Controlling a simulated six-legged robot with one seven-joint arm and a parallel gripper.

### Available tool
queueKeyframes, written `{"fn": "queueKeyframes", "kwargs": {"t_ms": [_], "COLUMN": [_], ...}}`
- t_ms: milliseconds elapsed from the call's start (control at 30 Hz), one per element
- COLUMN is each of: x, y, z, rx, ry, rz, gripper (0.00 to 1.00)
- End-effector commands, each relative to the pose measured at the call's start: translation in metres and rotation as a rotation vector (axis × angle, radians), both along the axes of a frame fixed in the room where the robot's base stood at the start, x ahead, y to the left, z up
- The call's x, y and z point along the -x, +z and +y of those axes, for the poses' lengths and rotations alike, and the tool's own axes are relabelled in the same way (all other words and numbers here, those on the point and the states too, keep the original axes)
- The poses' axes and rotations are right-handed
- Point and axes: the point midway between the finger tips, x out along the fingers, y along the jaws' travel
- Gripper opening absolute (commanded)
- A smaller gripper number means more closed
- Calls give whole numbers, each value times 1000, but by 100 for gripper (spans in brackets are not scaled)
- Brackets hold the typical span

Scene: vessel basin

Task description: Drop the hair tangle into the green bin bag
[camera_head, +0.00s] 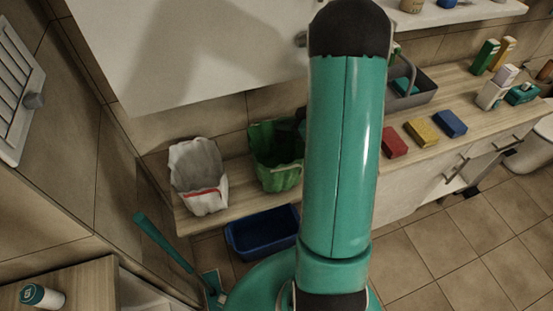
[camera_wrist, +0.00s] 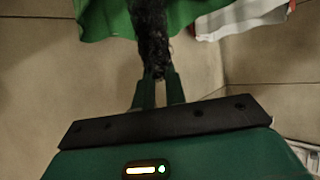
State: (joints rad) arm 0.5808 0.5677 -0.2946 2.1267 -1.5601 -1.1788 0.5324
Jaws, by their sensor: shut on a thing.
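My gripper (camera_wrist: 158,92) is shut on the hair tangle (camera_wrist: 150,35), a dark, stringy clump that hangs past the fingertips in the wrist view. The green bin bag (camera_head: 283,172) stands open on the wooden counter in the head view, left of my arm. Part of the green bag (camera_wrist: 98,18) also shows at the top of the wrist view, behind the tangle. In the head view a dark shape at the bag's upper right edge is partly hidden by my arm, and the tangle is not clear there.
A white bin bag (camera_head: 200,180) with a red band stands left of the green one. A blue tub (camera_head: 262,231) sits below the counter. A white cabinet (camera_head: 200,50) overhangs.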

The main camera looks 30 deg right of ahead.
Motion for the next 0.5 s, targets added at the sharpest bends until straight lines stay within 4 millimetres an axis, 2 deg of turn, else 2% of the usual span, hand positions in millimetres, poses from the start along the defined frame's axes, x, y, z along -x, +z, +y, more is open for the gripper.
{"fn": "queueKeyframes", "kwargs": {"t_ms": [33, 133, 167, 500], "x": [-1, -1, -1, 2], "y": [0, 0, 0, 2], "z": [0, 0, 0, -2], "rx": [0, 0, 0, 0], "ry": [0, 0, 0, -1], "rz": [0, 0, 0, 0], "gripper": [17, 36, 38, 38]}}
